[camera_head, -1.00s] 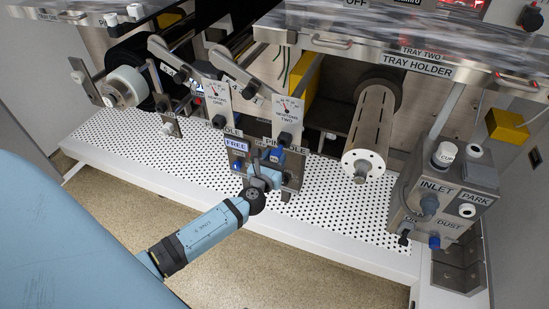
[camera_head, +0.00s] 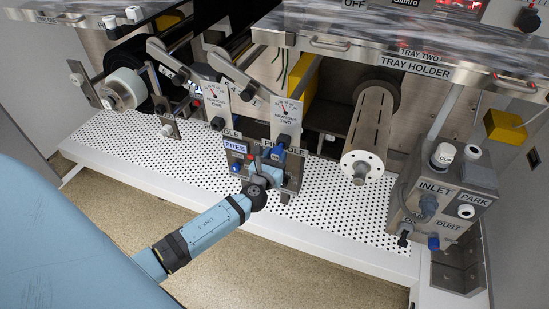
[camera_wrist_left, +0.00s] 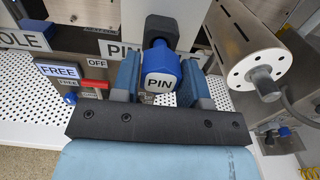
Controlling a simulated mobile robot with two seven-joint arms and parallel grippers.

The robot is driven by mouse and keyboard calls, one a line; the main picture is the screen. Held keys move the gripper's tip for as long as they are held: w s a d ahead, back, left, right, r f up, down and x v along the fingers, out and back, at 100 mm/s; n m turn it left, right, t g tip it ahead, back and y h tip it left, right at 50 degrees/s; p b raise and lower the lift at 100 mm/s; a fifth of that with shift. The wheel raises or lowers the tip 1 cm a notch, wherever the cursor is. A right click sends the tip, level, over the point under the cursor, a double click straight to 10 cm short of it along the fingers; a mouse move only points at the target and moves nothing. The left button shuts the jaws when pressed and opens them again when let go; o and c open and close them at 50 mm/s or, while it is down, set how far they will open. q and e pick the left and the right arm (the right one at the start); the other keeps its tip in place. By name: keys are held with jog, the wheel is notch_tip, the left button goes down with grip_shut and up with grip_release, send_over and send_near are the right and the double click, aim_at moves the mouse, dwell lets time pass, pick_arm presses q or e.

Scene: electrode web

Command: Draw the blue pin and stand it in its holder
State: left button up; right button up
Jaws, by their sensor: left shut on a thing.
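The blue pin has a blue head marked PIN (camera_wrist_left: 159,78) in the left wrist view, and its blue top (camera_head: 277,152) shows in the head view in front of the steel panel. My left gripper (camera_head: 268,161) is at the pin. In the wrist view its two fingers (camera_wrist_left: 160,88) stand on either side of the blue head and are shut on it. The pin's shaft is hidden behind the head, so I cannot tell how far it sits in the panel. I cannot make out its holder with certainty. My right gripper is not in view.
A gauge plate marked NEWTONS TWO (camera_head: 287,115) with a black knob (camera_wrist_left: 160,28) is close behind the pin. A steel roller (camera_head: 368,135) stands to the right. A FREE label (camera_head: 235,146) is left. The perforated white deck (camera_head: 335,215) is clear in front.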

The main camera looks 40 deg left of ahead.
pick_arm(q)
jog(key=shift+x, duration=1.2)
jog(key=o, duration=1.3)
jog(key=shift+c, duration=0.2)
jog(key=v, duration=1.3)
jog(key=shift+s, duration=0.4)
